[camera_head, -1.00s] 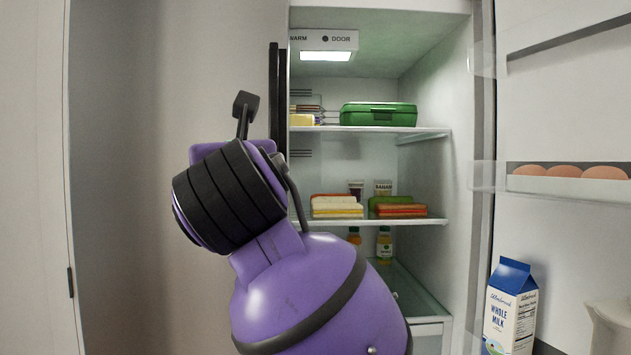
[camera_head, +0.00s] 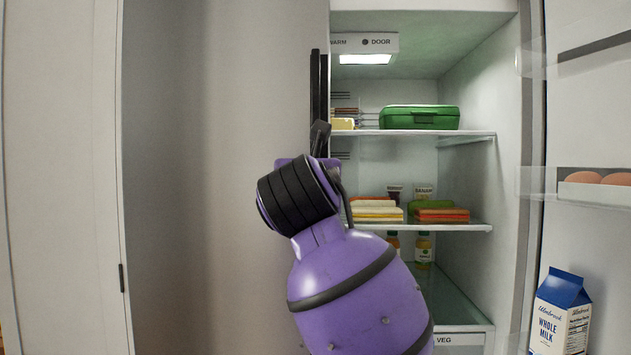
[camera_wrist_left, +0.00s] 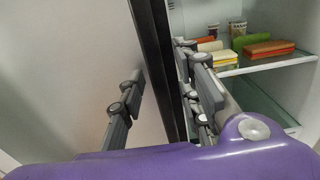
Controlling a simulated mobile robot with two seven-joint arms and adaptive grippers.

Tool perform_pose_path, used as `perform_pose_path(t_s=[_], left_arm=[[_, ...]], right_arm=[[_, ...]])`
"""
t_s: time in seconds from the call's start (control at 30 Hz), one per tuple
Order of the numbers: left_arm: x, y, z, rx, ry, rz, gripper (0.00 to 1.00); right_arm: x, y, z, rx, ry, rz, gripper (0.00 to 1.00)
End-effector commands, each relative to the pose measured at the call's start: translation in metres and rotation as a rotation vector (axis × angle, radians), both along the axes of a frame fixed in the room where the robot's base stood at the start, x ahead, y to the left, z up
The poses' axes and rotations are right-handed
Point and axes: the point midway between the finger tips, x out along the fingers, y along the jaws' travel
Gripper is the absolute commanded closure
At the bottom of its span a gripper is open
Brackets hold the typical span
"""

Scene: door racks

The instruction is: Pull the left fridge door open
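The left fridge door (camera_head: 220,150) is a plain grey panel that covers the left part of the fridge in the head view. A dark upright bar (camera_head: 316,90) runs along its right edge and also shows in the wrist view (camera_wrist_left: 162,45). My left gripper (camera_head: 320,138) is at the lower part of this bar, its fingers mostly hidden by my purple wrist. In the wrist view my left gripper (camera_wrist_left: 160,75) is open, one finger by the door's face and the other on the shelf side, with the bar between them. I cannot tell whether either finger touches it. My right gripper is not in view.
The fridge's right side is open. Shelves (camera_head: 470,227) hold a green box (camera_head: 419,117), sandwiches (camera_head: 442,214) and bottles (camera_head: 424,250). The open right door (camera_head: 590,110) carries eggs (camera_head: 616,179) and a milk carton (camera_head: 561,312). A pale panel (camera_head: 60,180) stands at far left.

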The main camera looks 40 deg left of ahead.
Motion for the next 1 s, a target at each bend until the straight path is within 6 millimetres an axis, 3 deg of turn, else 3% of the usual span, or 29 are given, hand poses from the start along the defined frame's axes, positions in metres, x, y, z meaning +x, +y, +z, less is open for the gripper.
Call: perform_pose_path(t_s=[0.13,0.37,1.0], left_arm=[[-0.0002,0.0000,-0.0001,0.000,0.000,0.001,0.71],[-0.0004,-0.0001,0.0000,0.000,0.000,0.001,1.00],[-0.0026,-0.0008,-0.0002,0.001,0.001,0.011,1.00]], right_arm=[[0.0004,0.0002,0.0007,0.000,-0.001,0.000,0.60],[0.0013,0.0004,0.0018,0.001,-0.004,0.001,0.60],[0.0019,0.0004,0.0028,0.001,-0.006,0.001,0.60]])
